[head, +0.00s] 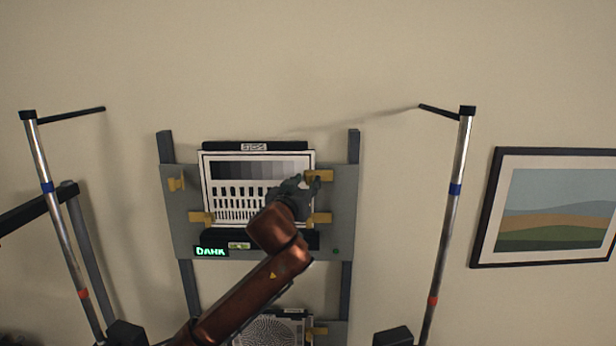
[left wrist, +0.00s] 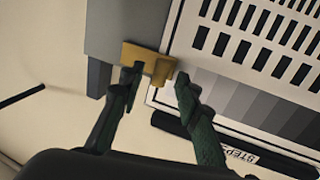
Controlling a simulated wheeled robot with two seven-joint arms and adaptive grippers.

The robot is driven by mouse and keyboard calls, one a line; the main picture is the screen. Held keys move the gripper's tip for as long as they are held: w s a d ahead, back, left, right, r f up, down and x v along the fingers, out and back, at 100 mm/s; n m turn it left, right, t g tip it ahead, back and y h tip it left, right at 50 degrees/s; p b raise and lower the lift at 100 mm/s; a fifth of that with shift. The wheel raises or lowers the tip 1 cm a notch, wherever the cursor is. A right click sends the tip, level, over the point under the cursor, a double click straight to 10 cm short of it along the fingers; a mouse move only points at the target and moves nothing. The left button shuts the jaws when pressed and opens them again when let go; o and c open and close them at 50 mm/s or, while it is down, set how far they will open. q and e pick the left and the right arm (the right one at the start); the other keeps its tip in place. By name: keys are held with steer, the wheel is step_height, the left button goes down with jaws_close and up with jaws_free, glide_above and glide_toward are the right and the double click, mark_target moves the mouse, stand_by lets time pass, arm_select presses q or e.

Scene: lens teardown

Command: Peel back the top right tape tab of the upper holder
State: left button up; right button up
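The upper holder is a grey panel (head: 345,215) on the wall with a chart (head: 207,170) of dark slots and grey steps. The top right tape tab (head: 325,175) is yellow and sits at the chart's right edge. My left gripper (head: 309,182) is at this tab and partly covers the chart. In the left wrist view the tab (left wrist: 143,58) lies by the chart's white corner, with its end near the gap between the fingertips (left wrist: 158,76). The fingers are apart; contact with the tab is unclear. My right gripper is not in view.
Other yellow tabs are at the upper left (head: 176,184), lower left (head: 201,217) and lower right (head: 321,218). A lower holder (head: 335,330) with a round pattern is partly behind my arm. Poles stand left (head: 62,220) and right (head: 451,205). A framed picture (head: 550,210) hangs right.

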arm_select(q)
steer(key=shift+x, duration=0.8)
steer(key=shift+c, duration=0.3)
jaws_close()
